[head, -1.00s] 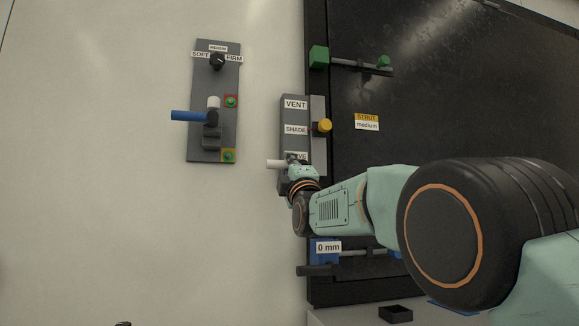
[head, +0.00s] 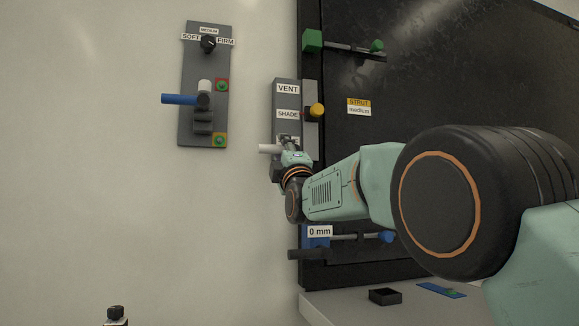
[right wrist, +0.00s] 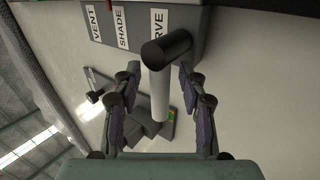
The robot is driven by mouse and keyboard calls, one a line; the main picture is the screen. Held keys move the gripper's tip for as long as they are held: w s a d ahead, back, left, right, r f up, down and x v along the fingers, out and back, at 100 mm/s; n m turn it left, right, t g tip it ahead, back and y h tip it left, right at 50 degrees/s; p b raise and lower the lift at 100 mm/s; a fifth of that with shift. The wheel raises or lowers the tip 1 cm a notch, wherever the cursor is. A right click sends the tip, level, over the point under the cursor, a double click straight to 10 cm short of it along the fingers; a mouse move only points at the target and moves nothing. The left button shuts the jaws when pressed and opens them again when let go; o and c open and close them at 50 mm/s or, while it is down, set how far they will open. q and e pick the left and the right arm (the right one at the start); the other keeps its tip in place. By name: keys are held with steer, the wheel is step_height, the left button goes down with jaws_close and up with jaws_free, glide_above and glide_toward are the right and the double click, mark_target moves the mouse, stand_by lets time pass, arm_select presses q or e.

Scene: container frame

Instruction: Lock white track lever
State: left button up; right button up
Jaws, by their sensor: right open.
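A white lever (head: 268,148) sticks out to the left from the lower part of the grey label panel (head: 287,100). In the right wrist view the white lever (right wrist: 159,95) runs down the middle from a black round pivot (right wrist: 167,48), beside a label ending in "RVE". My right gripper (head: 289,150) is at the lever; in the right wrist view its open fingers (right wrist: 160,76) stand on either side of the white shaft, with visible gaps. In the head view the gripper hides part of the panel's bottom label. My left gripper is not in view.
A yellow knob (head: 317,111) sits just right of the panel. Further left is a grey panel with a blue lever (head: 180,99). Green (head: 313,41) and blue (head: 316,237) latch blocks sit on the dark window's frame. A black box (head: 385,296) rests on the ledge below.

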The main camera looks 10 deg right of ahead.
steer(key=v, duration=1.1)
steer(key=shift+f, duration=0.15)
stand_by(0.5)
